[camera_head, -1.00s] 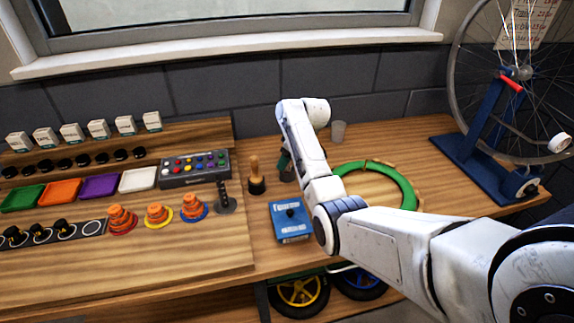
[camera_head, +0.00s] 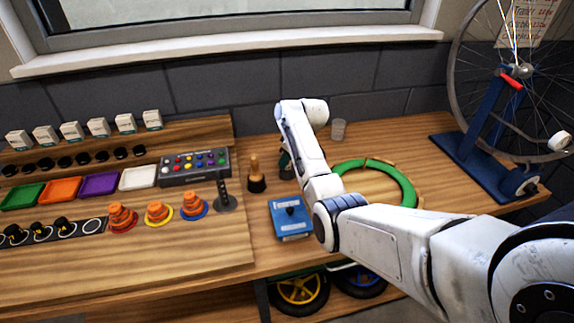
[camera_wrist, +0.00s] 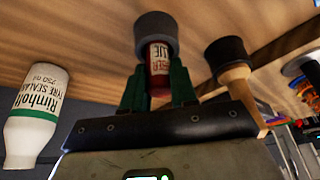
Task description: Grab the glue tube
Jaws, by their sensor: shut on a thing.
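My gripper (camera_wrist: 160,82) has green fingers shut on the tube from both sides. In the head view my gripper (camera_head: 286,163) is low over the bench, right of the wooden-handled tool, and mostly hidden by my arm. The tube cannot be made out clearly there.
A wooden-handled tool with a black base (camera_wrist: 228,55) stands close by; it also shows in the head view (camera_head: 256,178). A white tyre sealant bottle (camera_wrist: 36,115) stands on the other side.

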